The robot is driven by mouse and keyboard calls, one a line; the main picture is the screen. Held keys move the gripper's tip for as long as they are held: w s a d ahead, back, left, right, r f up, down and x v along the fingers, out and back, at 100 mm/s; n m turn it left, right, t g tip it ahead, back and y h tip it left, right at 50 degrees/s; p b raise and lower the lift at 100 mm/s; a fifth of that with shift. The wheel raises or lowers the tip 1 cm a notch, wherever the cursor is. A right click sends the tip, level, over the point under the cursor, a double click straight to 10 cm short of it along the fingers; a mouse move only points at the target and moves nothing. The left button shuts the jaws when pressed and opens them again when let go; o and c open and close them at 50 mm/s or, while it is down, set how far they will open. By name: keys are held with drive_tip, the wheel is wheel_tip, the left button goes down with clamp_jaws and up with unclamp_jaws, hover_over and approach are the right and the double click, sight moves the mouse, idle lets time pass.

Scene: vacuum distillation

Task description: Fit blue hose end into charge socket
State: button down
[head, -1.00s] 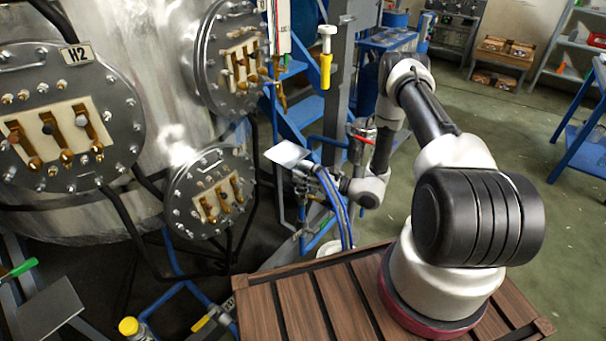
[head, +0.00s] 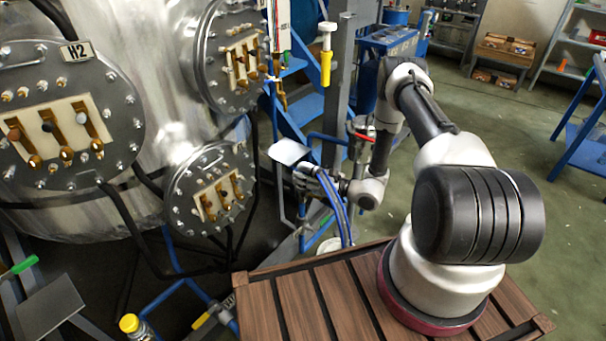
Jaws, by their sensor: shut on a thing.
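My gripper (head: 307,174) is at the end of my arm, at mid-picture in the head view. It is small and partly hidden by hoses and arm parts. Blue hoses (head: 338,207) run from beside it down toward the deck's far edge. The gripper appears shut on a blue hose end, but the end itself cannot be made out. A flat white piece (head: 289,152) sits at the gripper's tip, on its left side. The charge socket cannot be told for certain in this view.
A large steel vessel (head: 170,95) with round bolted flanges (head: 212,190) and brass terminals fills the left. Black cables hang below. A blue frame with steps (head: 305,112) stands behind the gripper. My slatted wooden deck is at the front. Green floor (head: 510,150) is open at right.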

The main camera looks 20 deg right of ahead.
drive_tip(key=shift+f, duration=1.35)
drive_tip(key=c, duration=1)
unclamp_jaws()
drive_tip(key=v, duration=1.2)
drive_tip(key=shift+r, duration=0.1)
